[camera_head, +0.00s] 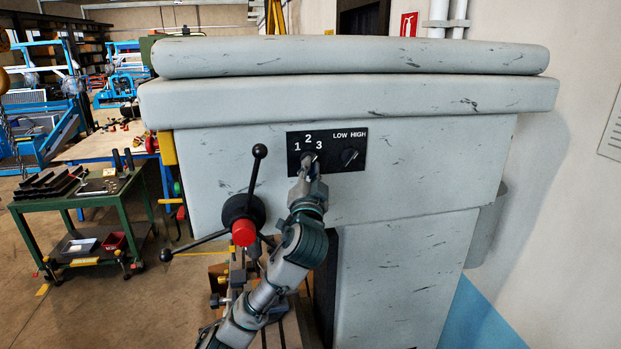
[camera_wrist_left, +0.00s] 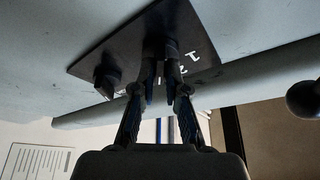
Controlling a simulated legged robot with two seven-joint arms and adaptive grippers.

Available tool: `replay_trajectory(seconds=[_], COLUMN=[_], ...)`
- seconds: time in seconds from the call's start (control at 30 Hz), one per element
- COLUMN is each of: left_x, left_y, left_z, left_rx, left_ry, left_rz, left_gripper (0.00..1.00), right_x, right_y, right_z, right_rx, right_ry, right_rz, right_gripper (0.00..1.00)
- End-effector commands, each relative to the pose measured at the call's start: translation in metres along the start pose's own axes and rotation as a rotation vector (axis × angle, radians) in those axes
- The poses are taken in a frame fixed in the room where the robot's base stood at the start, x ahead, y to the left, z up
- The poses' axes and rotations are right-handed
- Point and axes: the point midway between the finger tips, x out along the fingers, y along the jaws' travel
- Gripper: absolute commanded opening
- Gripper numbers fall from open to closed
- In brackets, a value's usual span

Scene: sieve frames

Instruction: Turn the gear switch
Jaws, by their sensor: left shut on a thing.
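The gear switch (camera_head: 307,156) is a dark knob under the numbers 1, 2 and 3 on a black panel (camera_head: 327,165) on the grey machine head. My left gripper (camera_head: 309,167) reaches up to it from below and hides most of it. In the left wrist view, which is upside down, the gripper's two fingers (camera_wrist_left: 161,85) are closed on the dark gear switch (camera_wrist_left: 158,45). The fingers cover part of the numbers, so I cannot tell which one it points at. My right gripper is not in view.
A LOW/HIGH knob (camera_head: 349,156) sits close to the right on the same panel. A feed handle with a red hub (camera_head: 243,232) and black-knobbed levers stands left of my forearm. A green tool cart (camera_head: 75,220) is farther left. The machine's right front is clear.

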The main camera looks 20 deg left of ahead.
Motion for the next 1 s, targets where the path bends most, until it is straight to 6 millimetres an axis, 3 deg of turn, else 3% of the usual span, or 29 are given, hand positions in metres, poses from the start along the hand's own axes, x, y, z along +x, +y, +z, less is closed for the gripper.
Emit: replay_trajectory(seconds=[0.1,0.4,1.0], left_x=[-0.001,0.0,0.002], left_y=[0.006,0.007,0.005], left_z=[0.005,0.002,-0.002], left_rx=[-0.097,-0.341,-0.604], left_ry=[-0.004,-0.003,0.001], left_rz=[-0.036,-0.137,-0.249], left_gripper=[0.0,0.0,0.0], right_x=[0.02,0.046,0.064], right_y=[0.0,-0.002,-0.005], right_z=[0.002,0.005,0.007], right_rx=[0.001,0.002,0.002], right_ry=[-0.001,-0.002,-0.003], right_rz=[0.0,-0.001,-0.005], right_gripper=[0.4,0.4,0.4])
